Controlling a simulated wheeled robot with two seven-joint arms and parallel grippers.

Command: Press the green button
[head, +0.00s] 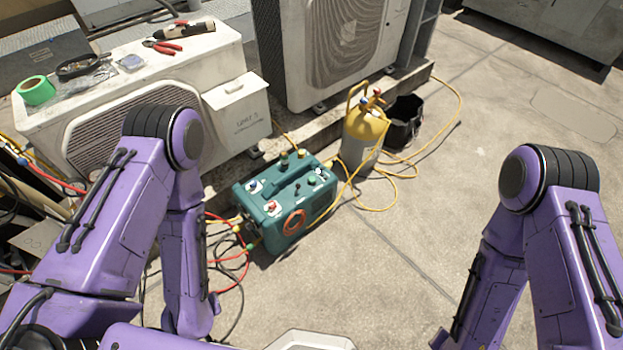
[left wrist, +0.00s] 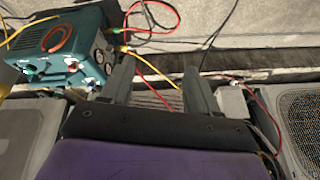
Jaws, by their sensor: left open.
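A teal machine (head: 287,230) stands on the concrete, in the middle of the head view. Its top panel carries a handle, knobs and a small green spot (head: 312,179) near its right end, which looks like the green button. A red control (head: 271,207) sits at the panel's front left corner. My right gripper is out of view.
A yellow-topped cylinder (head: 363,132) and a black bucket (head: 403,122) stand behind the machine. Yellow and red hoses lie around it. A white condenser (head: 225,55) with tools and green tape (head: 36,90) on top is at the left. Open concrete lies to the right.

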